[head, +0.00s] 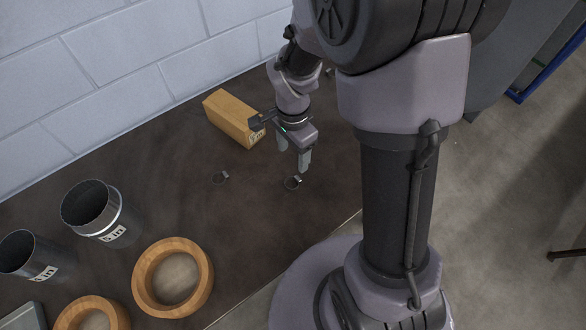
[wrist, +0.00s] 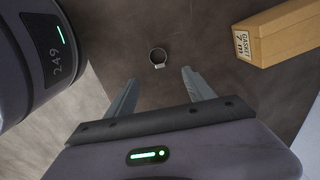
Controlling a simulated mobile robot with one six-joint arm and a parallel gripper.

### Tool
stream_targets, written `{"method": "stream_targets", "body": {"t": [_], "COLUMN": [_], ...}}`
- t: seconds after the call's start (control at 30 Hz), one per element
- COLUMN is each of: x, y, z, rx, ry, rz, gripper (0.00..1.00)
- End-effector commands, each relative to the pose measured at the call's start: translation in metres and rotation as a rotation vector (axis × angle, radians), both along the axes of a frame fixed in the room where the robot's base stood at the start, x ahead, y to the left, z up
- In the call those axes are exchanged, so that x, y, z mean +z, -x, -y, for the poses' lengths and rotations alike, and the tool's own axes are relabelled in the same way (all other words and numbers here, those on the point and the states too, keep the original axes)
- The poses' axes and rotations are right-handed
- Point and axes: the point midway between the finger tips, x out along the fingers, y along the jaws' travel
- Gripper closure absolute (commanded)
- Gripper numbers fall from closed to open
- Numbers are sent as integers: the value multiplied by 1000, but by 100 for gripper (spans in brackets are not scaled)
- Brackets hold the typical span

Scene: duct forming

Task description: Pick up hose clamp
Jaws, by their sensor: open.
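My gripper (head: 304,169) points down over the surface. In the wrist view, my gripper (wrist: 160,88) is open with nothing between its fingers. A single hose clamp (wrist: 158,58) lies beyond the fingertips there, roughly centred between them.
A wooden box (head: 232,118) labelled as gasket stands behind my gripper, also at right in the wrist view (wrist: 280,35). Two metal duct pieces (head: 92,210) (head: 28,255) and two wooden rings (head: 150,290) (head: 70,318) are at left. A block wall (head: 130,60) bounds the back.

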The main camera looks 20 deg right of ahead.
Motion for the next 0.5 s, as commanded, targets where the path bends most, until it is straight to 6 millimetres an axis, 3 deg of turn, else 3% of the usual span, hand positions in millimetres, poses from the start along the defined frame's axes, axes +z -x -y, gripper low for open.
{"method": "stream_targets", "body": {"t": [0.03,0.13,0.37,0.5], "x": [-21,-49,-80,-110], "y": [1,1,2,7], "z": [0,0,0,-3], "rx": [1,1,2,1], "ry": [-1,0,-1,0], "rz": [-4,-4,-1,-3], "gripper": [38,38,38,38]}}
